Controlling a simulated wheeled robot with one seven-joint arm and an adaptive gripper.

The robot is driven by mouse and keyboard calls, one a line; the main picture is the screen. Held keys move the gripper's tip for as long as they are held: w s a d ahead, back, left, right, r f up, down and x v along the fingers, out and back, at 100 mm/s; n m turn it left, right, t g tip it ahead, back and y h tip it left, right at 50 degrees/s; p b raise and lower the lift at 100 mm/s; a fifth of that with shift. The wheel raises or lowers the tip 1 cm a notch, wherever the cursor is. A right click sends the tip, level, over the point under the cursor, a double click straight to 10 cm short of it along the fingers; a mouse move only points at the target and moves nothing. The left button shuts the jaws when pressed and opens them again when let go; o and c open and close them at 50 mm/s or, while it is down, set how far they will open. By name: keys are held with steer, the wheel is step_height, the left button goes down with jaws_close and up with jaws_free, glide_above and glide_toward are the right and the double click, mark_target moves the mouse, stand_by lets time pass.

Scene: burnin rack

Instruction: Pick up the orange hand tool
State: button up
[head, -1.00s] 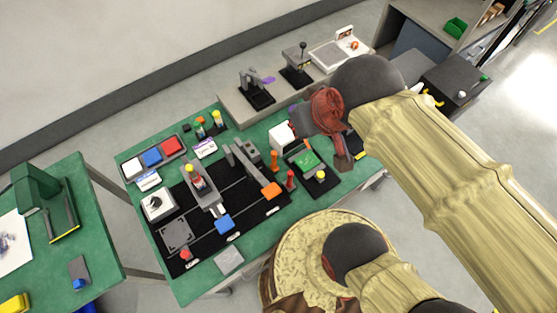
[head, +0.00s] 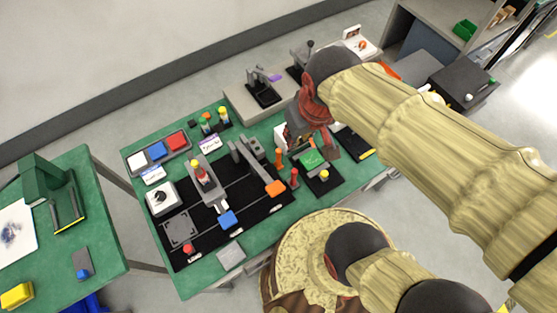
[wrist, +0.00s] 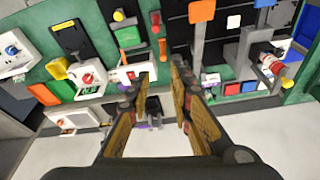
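The orange hand tool (head: 279,157) stands upright on the green bench, just right of the black mat, in the head view. In the wrist view it shows as an orange shape (wrist: 163,47) beyond the gap between my fingers. My gripper (head: 314,143) is above the bench, to the right of the tool in the head view. Its two fingers stand apart with nothing between them, as the wrist view (wrist: 157,78) shows. The fingers appear clear of the tool.
A red upright tool (head: 294,178) stands close to the orange one. A small black tray with a green board (head: 311,159) lies to the right. The grey lever fixture (head: 247,153) is to the left. A grey shelf (head: 240,107) runs behind.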

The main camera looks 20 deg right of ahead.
mark_target(278, 155)
steer(key=o, duration=0.4)
steer(key=w+f+m+g, duration=0.1)
steer(key=w+f, duration=0.1)
steer(key=f, duration=0.4)
steer(key=w+f+m+g, duration=0.1)
steer(key=w+f, duration=0.1)
steer(key=f, duration=0.4)
steer(key=w+a+f+m+g, duration=0.1)
steer(key=w+f+m+g, duration=0.1)
steer(key=f, duration=0.4)
steer(key=shift+w, duration=0.1)
steer(key=shift+c, duration=0.2)
steer(key=w, duration=0.1)
steer(key=w+m, duration=0.2)
steer(key=shift+w+a+f+t, duration=0.1)
steer(key=shift+w+f+t, duration=0.2)
steer(key=shift+t, duration=0.1)
steer(key=shift+m, duration=0.5)
steer(key=shift+w+f+b, duration=0.15)
steer(key=shift+f+b, duration=0.3)
steer(key=shift+f, duration=1.5)
steer(key=shift+w+f+b, duration=0.1)
steer(key=shift+f+b, duration=0.35)
steer(key=shift+f, duration=1.45)
steer(key=shift+c, duration=0.2)
jaws_close()
